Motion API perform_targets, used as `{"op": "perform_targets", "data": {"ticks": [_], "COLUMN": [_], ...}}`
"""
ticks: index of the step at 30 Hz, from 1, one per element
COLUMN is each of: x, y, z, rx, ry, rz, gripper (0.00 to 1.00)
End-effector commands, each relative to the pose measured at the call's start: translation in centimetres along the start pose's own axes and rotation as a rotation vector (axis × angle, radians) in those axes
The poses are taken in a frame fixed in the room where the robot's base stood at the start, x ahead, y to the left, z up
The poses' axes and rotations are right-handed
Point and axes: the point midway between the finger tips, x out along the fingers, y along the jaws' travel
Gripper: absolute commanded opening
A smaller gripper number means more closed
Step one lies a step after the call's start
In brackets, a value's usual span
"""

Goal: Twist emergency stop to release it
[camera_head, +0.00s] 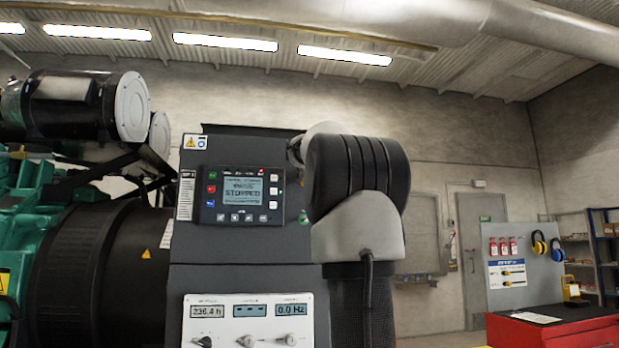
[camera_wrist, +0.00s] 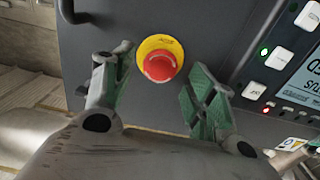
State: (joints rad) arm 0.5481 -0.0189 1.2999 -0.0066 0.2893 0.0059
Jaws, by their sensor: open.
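The emergency stop is a red mushroom button (camera_wrist: 159,66) on a yellow round collar, set on the dark panel face in the wrist view. My gripper (camera_wrist: 156,88) is open, with one green-padded finger to the left of the button and one to the right. The button appears between and just beyond the fingertips. I cannot tell any contact, and the fingers look apart from it.
The control cabinet (camera_head: 245,245) carries a display reading STOPPED (camera_head: 240,193). The green engine (camera_head: 22,215) is at the left. A red tool cabinet (camera_head: 555,328) stands at the lower right.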

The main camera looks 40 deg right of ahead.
Motion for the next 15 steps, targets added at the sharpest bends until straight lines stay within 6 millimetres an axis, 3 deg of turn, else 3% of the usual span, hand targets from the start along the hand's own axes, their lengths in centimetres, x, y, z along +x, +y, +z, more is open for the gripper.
{"op": "perform_targets", "data": {"ticks": [6,14,15], "x": [2.0,2.2,2.2], "y": [0.0,0.0,0.0], "z": [0.0,0.0,0.0], "rx": [0.000,0.000,0.000], "ry": [-0.001,0.000,0.000], "rz": [0.000,0.000,0.000], "gripper": [0.57,0.57,0.51]}}
